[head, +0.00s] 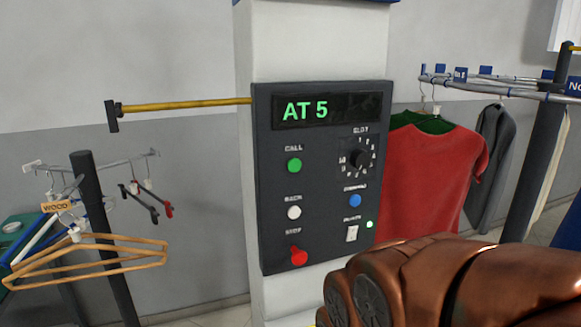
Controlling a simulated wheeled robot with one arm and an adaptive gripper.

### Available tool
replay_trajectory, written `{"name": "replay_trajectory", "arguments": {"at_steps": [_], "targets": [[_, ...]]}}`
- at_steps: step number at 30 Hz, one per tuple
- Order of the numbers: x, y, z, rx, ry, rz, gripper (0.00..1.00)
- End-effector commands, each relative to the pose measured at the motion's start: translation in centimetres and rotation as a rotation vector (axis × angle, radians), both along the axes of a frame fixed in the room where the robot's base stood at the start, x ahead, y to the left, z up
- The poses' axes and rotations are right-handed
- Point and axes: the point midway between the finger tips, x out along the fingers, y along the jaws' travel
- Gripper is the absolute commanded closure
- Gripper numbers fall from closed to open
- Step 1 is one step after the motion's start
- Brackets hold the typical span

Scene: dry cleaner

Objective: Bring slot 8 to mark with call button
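The green call button (294,165) is at the upper left of the panel. The black slot knob (358,158) is at the right; its exact setting is too small to tell. A white back button (294,212), a red stop button (298,256), a blue button (355,200) and a white switch (352,233) with a lit green lamp (370,224) are also there. My copper-coloured arm fills the lower right; my gripper is not visible.
A yellow bar (180,105) sticks out left from the column. A rack with wooden hangers (90,262) stands at the left. At the right, a rail (500,88) carries a red garment (428,175) and a grey one (490,165). A dark post (535,165) stands beside them.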

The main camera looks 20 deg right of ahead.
Motion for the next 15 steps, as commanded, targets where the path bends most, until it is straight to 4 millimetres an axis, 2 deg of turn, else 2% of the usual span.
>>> {"name": "replay_trajectory", "arguments": {"at_steps": [2, 12, 15], "targets": [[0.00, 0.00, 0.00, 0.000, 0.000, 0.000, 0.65], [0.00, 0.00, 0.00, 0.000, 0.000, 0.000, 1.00], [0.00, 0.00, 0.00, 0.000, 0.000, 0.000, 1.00]]}}
